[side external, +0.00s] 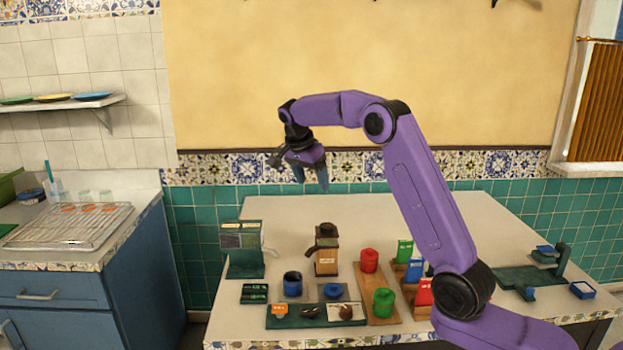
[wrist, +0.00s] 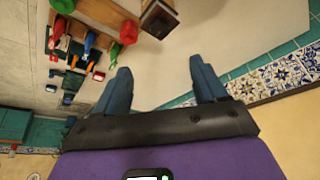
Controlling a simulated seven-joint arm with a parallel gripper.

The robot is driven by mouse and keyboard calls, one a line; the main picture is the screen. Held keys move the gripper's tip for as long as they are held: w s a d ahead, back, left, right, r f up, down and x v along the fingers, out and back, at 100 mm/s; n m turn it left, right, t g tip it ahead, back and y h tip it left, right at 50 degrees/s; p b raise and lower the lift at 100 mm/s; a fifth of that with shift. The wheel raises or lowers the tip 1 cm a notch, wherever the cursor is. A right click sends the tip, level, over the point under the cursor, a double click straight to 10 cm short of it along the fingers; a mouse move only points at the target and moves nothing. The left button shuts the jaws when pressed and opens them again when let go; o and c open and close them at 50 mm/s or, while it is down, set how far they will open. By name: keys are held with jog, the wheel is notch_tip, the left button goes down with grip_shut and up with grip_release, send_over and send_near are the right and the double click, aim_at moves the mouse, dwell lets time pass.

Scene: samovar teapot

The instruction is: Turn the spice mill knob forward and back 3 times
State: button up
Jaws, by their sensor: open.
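The spice mill (side external: 326,260) looks to be the upright wooden box with a label and a dark top, standing near the middle of the table. Its dark knob (side external: 327,229) is on top, with a short dark arm sticking out to the left. In the wrist view the mill (wrist: 158,20) is at the top edge, partly cut off. My gripper (side external: 310,180) is open and empty, high above the table and above the mill, apart from it. In the wrist view its two blue fingers (wrist: 160,68) are spread wide with nothing between them.
A green machine (side external: 241,262) stands left of the mill. A blue cup (side external: 293,284), a red canister (side external: 369,261), a green canister (side external: 383,303) and colored packets (side external: 414,270) stand close around. A dark tray (side external: 300,321) lies in front. The table behind the mill is clear.

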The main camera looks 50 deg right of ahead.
aim_at(326, 226)
dwell(0.4)
jog(key=x, duration=1.7)
jog(key=shift+d+f, duration=0.15)
jog(key=c, duration=1.1)
jog(key=shift+o, duration=0.2)
